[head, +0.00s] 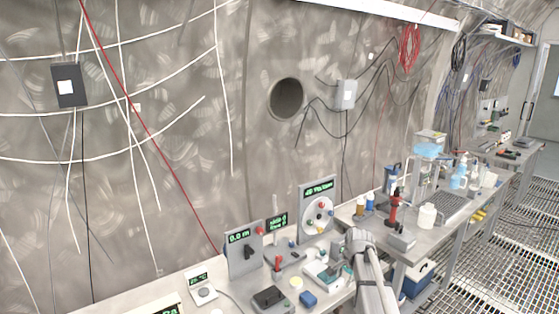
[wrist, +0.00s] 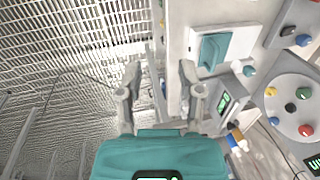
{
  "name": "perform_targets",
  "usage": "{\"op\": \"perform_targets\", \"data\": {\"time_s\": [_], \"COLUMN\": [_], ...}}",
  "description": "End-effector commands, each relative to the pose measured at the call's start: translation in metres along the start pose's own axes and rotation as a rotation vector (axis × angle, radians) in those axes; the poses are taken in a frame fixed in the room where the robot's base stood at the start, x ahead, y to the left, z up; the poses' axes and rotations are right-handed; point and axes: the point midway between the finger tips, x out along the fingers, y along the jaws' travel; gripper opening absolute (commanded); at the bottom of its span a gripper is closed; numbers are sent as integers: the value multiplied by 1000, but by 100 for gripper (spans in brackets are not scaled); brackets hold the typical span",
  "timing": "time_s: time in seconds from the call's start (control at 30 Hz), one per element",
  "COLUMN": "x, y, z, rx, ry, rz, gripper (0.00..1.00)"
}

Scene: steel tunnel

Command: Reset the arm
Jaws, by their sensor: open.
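My gripper (wrist: 159,74) is open in the wrist view, its two fingers spread with nothing between them. Beyond the fingers lie the grated floor and a bench edge. In the head view my arm (head: 365,268) rises at the lower right, bent over the front of the bench. The gripper's fingers cannot be made out there.
The bench carries a dial panel (head: 318,208), a grey panel with a display (head: 244,250), a blue block (head: 308,299), a red-topped stand (head: 394,208) and a white jar (head: 427,216). A blue box (head: 418,279) sits below. Grated floor (head: 500,262) lies open at right.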

Motion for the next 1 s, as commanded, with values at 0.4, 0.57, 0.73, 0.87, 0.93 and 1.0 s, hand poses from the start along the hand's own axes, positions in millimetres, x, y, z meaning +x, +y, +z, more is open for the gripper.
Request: {"op": "perform_targets", "data": {"time_s": [0.4, 0.57, 0.73, 0.87, 0.93, 1.0], "x": [12, 18, 28, 37, 40, 42], "y": [34, 55, 89, 125, 140, 152], "z": [42, 66, 102, 137, 151, 162], "rx": [-189, -308, -490, -677, -765, -835], "ry": [-9, -15, -31, -53, -65, -76], "rz": [39, 63, 98, 134, 151, 162], "gripper": [48, 48, 48, 48, 48, 48]}}
